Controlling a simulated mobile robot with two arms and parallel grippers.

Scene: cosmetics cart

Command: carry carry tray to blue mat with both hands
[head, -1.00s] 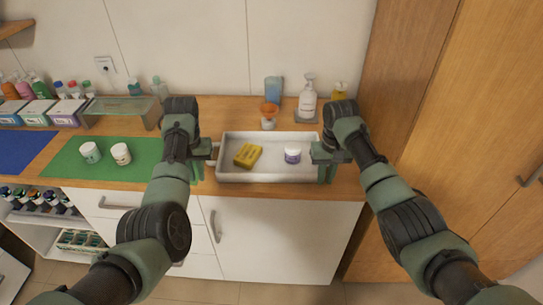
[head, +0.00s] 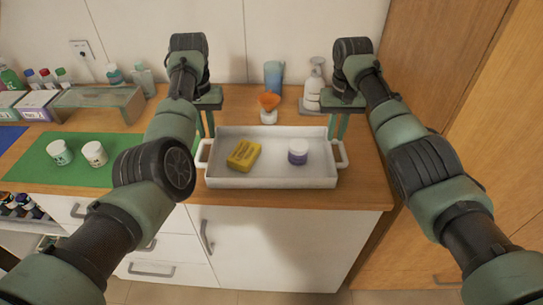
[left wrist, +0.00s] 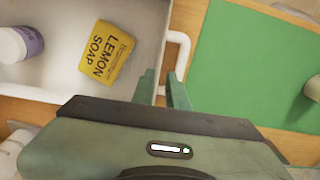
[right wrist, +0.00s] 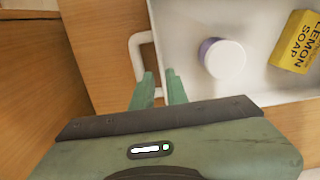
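The white carry tray (head: 270,181) rests on the wooden counter, with a handle at each end. It holds a yellow lemon soap box (head: 243,155) and a white and purple jar (head: 298,152). My left gripper (head: 207,136) points down by the left handle (left wrist: 180,50), with its fingers apart. My right gripper (head: 336,138) points down by the right handle (right wrist: 137,52), also with its fingers apart. Neither grips a handle; how far the fingertips straddle them is unclear. The blue mat (head: 9,137) shows only partly at the left edge.
A green mat (head: 75,174) with two white jars (head: 60,152) (head: 94,154) lies between the tray and the blue mat. An orange brush (head: 268,108), a blue cup (head: 274,77) and a pump bottle (head: 315,88) stand behind the tray. A glass riser (head: 97,99) is at back left. A wooden cabinet (head: 460,120) bounds the right.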

